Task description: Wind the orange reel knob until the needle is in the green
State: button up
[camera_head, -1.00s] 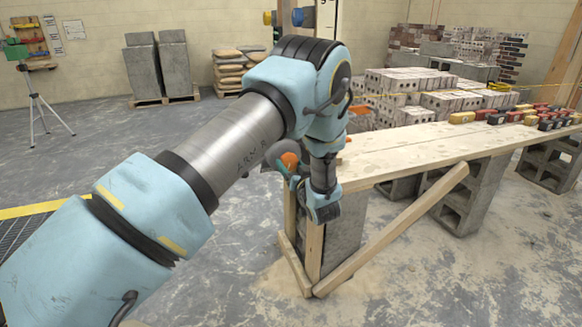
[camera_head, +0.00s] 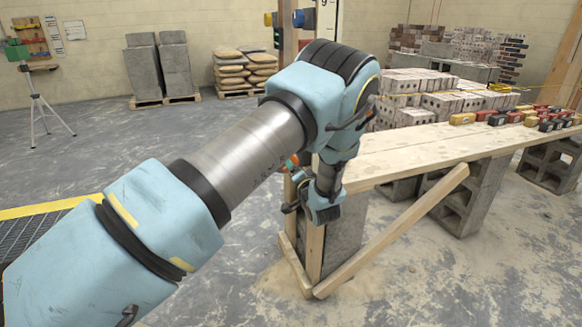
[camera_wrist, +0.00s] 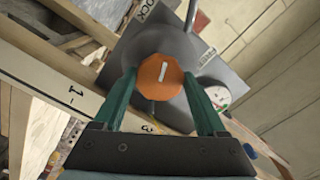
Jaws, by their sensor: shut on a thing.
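The orange reel knob (camera_wrist: 161,80) is faceted, with a short white mark on its face, and sits on a grey reel housing (camera_wrist: 158,48). My gripper (camera_wrist: 160,76) is shut on the knob, one green finger on each side. A small round gauge (camera_wrist: 217,97) with a white face lies right of the knob, partly behind the right finger. Coloured patches show on it, but I cannot tell where the needle is. In the head view, a bit of orange (camera_head: 293,161) shows beside my wrist; my arm hides most of the reel.
A plank bench (camera_head: 420,150) on concrete blocks runs right from the reel, with a diagonal brace (camera_head: 390,232) below. A wooden post (camera_head: 289,40) stands behind my arm. A strip with printed numbers (camera_wrist: 75,98) crosses the wrist view. Bare floor lies in front.

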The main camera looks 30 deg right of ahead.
jog(key=shift+m, duration=0.4)
jog(key=o, duration=1.3)
jog(key=shift+s, duration=0.1)
jog(key=s, duration=0.3)
jog(key=s+a+b, duration=0.1)
jog(key=s, duration=0.6)
jog(key=shift+s+a+b, duration=0.15)
jog(key=shift+s+b, duration=0.15)
jog(key=shift+b, duration=0.1)
